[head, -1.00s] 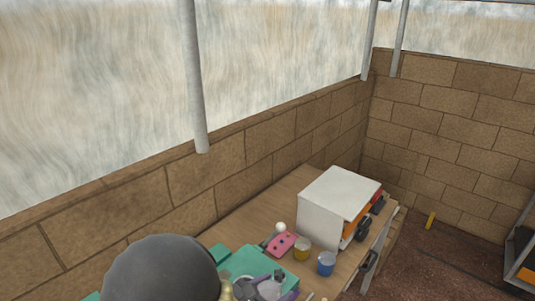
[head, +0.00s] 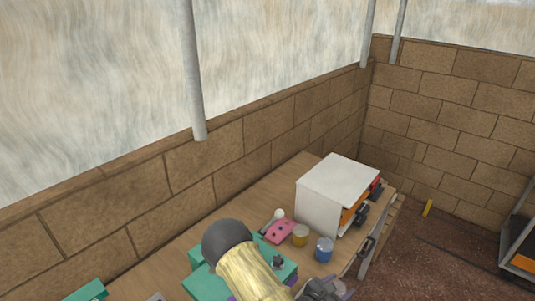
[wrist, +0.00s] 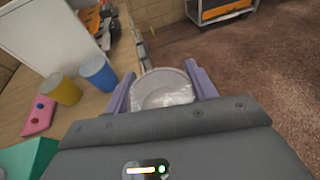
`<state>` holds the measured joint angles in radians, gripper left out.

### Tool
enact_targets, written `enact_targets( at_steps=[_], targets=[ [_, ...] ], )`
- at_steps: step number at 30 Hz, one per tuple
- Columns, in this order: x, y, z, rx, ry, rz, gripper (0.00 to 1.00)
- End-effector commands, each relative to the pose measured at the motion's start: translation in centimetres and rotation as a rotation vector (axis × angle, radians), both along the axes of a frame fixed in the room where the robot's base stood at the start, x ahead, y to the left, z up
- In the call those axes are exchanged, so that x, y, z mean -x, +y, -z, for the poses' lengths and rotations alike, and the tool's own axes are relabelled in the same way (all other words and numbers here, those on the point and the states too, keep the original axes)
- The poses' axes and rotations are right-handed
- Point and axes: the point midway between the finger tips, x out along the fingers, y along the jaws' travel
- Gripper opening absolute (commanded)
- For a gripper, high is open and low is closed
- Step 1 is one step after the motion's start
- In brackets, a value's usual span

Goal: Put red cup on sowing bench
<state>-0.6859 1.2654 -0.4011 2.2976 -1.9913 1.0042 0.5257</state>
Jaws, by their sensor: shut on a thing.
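I see no red cup in either view. My gripper (wrist: 160,72), with purple fingers, is shut on a pale, whitish round cup (wrist: 163,92) seen from above. In the head view my gripper (head: 322,290) is low at the bottom edge, and the cup is mostly hidden or cut off there. The wooden bench (head: 285,185) runs along the block wall. In the wrist view the held cup appears beside the bench's front edge, against the brown floor. A yellow cup (head: 301,237) and a blue cup (head: 324,251) stand upright on the bench.
A white box (head: 320,205) with orange and dark items at its open side stands at the bench's far end. A pink dotted object (head: 279,232) lies left of the yellow cup. Green boxes (head: 200,280) are nearer. Bare wood shows along the wall.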

Motion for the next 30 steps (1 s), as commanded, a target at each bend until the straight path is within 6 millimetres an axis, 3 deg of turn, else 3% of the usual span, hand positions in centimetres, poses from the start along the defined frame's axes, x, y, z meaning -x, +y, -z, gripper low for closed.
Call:
enact_targets(
  at_steps=[2, 30],
  targets=[
    [-0.26, -0.98, 0.79, 0.000, 0.000, 0.009, 0.34],
    [-0.49, -0.07, 0.06, -0.002, -0.004, -0.002, 0.34]
  ],
)
